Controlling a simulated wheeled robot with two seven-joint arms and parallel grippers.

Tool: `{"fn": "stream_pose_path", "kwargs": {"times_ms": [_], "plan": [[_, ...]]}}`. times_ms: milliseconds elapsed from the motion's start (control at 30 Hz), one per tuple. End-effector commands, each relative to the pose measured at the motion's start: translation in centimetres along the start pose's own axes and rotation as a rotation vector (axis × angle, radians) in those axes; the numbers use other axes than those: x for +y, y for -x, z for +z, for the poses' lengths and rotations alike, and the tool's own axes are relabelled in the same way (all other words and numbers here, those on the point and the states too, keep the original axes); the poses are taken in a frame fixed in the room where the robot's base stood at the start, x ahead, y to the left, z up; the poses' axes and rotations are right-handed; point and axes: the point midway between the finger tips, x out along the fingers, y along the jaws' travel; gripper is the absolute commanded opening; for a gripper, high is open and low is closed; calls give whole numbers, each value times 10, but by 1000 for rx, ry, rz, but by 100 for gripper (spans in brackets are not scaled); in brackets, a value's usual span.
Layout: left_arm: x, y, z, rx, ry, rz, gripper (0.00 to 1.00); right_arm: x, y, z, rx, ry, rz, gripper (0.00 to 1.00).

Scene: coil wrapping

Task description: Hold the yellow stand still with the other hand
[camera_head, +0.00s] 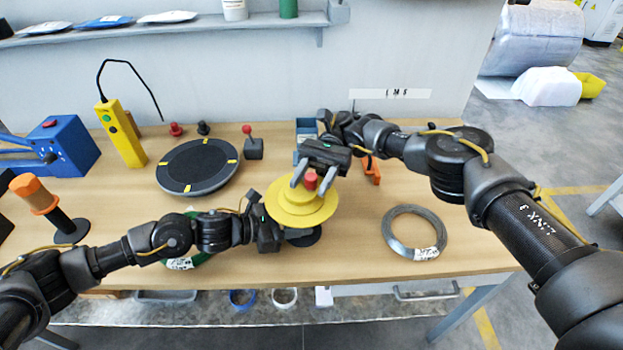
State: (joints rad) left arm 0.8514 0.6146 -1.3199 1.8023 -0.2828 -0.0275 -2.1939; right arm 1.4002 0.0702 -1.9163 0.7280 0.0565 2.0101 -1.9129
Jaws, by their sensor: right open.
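The yellow stand (290,212) has stepped round discs and a red knob (311,180) on top; a dark round base (303,238) shows below it. My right gripper (313,182) is open above the stand, with its two grey fingers on either side of the red knob. I cannot tell whether they touch it. My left gripper (268,235) is at the stand's lower left edge. Its fingers are hidden, so I cannot tell whether it is open or touches the stand.
A grey coil (390,236) with a white label lies to the right. A green coil (188,264) is partly under my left arm. A black turntable (197,168), a small red-knobbed device (253,150) and an orange piece (373,171) stand behind.

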Motion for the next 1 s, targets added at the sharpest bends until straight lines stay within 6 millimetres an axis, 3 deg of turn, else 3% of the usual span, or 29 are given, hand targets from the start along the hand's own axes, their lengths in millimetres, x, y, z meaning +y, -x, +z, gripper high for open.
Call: {"fn": "stream_pose_path", "kwargs": {"times_ms": [167,600,1000], "plan": [[0,0,0,1,0,1,19,0,0,13,0,3,0,44],[0,0,0,0,0,1,19,0,1,88,1,3,-1,44],[0,0,0,-1,0,1,19,0,0,100,0,0,-1,44]]}}
